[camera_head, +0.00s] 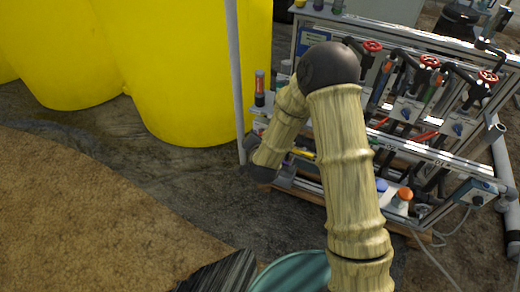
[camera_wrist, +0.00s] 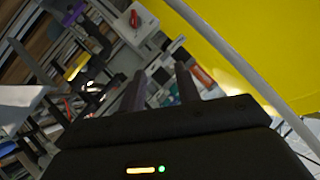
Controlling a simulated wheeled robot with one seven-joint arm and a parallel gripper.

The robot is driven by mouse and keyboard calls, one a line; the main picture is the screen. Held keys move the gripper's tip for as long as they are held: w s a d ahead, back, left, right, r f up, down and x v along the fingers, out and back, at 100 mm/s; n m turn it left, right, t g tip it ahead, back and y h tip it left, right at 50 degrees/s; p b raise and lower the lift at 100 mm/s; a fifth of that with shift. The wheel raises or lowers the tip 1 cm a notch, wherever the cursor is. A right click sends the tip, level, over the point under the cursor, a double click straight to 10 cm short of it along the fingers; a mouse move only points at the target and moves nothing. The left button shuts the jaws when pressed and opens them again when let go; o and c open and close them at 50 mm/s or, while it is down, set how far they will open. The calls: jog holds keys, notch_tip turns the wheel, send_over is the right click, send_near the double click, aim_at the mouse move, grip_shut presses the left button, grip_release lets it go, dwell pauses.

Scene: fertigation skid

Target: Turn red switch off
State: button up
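In the wrist view, a red switch knob (camera_wrist: 135,18) sits on a light grey box (camera_wrist: 138,32) near the top, left of centre. My gripper (camera_wrist: 160,84) shows below it, with two dark fingers spread apart and nothing seen between them. The fingers are apart from the switch in the picture; the exact distance is hard to judge. In the head view, my arm covers part of the skid, and I cannot make out the red switch or the fingertips there.
The skid's metal frame (camera_head: 470,165) carries red valve wheels (camera_head: 430,61), an orange knob (camera_head: 405,193) and pipes. Big yellow tanks (camera_head: 190,70) and a grey pole (camera_head: 236,80) stand to the left. In the wrist view, the pole (camera_wrist: 235,62) runs right of the fingers. Left foreground ground is open.

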notch_tip(320, 180, down, 12)
jog(key=s+a+m+t+h+b, duration=0.1)
jog(key=a+m+t+h+b, duration=0.1)
jog(key=b, duration=0.4)
jog(key=shift+s+f+m+h+b, duration=0.15)
jog(key=shift+m+h+b, duration=0.15)
jog(key=shift+m, duration=0.4)
jog(key=b+x, duration=0.4)
jog(key=x, duration=1.3)
jog(key=shift+w, duration=0.25)
jog(key=shift+c, duration=0.2)
